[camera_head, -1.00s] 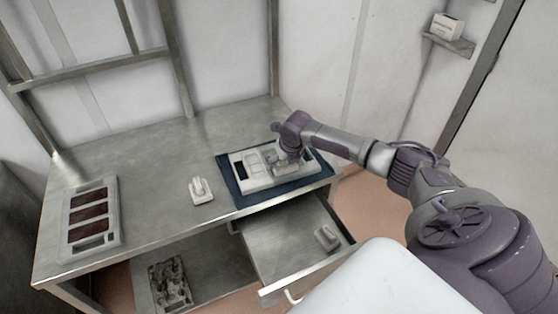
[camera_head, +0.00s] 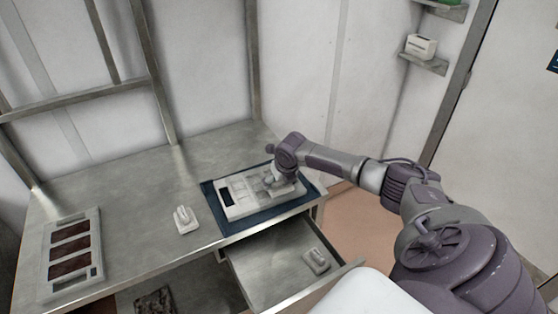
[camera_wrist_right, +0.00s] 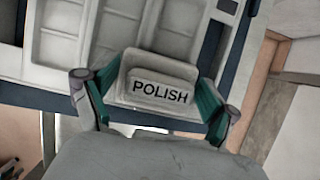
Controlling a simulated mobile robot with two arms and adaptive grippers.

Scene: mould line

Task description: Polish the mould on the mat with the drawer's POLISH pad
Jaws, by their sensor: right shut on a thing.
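The mould (camera_head: 240,208) is a pale block with recessed cavities, lying on the dark blue mat (camera_head: 238,227) at the right of the bench. My right gripper (camera_head: 272,181) is over the right part of the mould. In the right wrist view, my right gripper (camera_wrist_right: 150,98) is shut on the pad marked POLISH (camera_wrist_right: 160,92). The pad is at the mould (camera_wrist_right: 62,32); I cannot tell whether it touches it. The drawer (camera_head: 268,270) below the mat is open, with another pale handled pad (camera_head: 316,260) in it. My left gripper is not in view.
Another handled pale pad (camera_head: 185,219) stands on the bench (camera_head: 130,180) left of the mat. A pale frame with dark panels (camera_head: 72,250) lies at the bench's left end. The open drawer juts out at the front. Bench space between frame and pad is clear.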

